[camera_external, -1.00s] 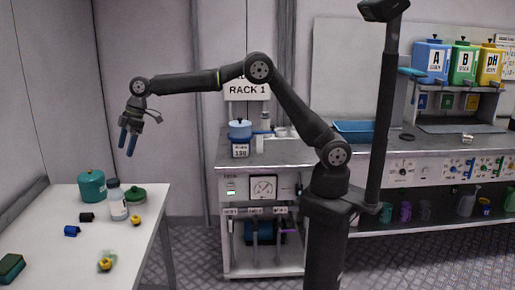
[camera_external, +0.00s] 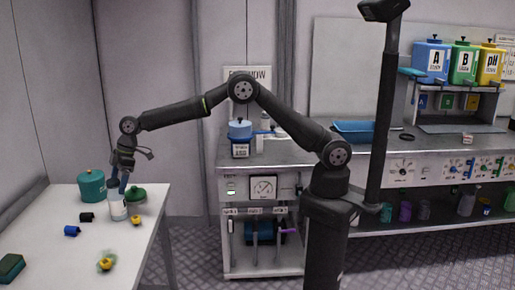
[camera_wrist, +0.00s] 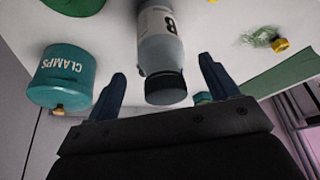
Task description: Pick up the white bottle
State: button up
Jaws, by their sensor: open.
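The white bottle (camera_external: 118,208) stands upright on the white table at the left in the external view. In the wrist view the bottle (camera_wrist: 160,40) has a pale grey-white body, a label with a dark letter and a black cap (camera_wrist: 166,88). My gripper (camera_external: 119,186) points down at the top of the bottle. Its blue fingers are open in the wrist view (camera_wrist: 163,85), one on each side of the cap, with visible gaps. In the external view the fingers hide the bottle's cap.
A teal canister (camera_external: 91,186), marked CLAMPS in the wrist view (camera_wrist: 64,80), stands close left of the bottle. A green lidded item (camera_external: 135,194) is close on the right. Black (camera_external: 87,217), blue (camera_external: 72,231) and yellow (camera_external: 136,220) small parts lie nearer the front.

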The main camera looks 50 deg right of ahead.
aim_at(116, 190)
jog(key=x, duration=0.4)
jog(key=shift+s+d, duration=0.1)
jog(key=shift+c, duration=0.4)
jog(key=c, duration=1.2)
jog(key=shift+r, duration=0.15)
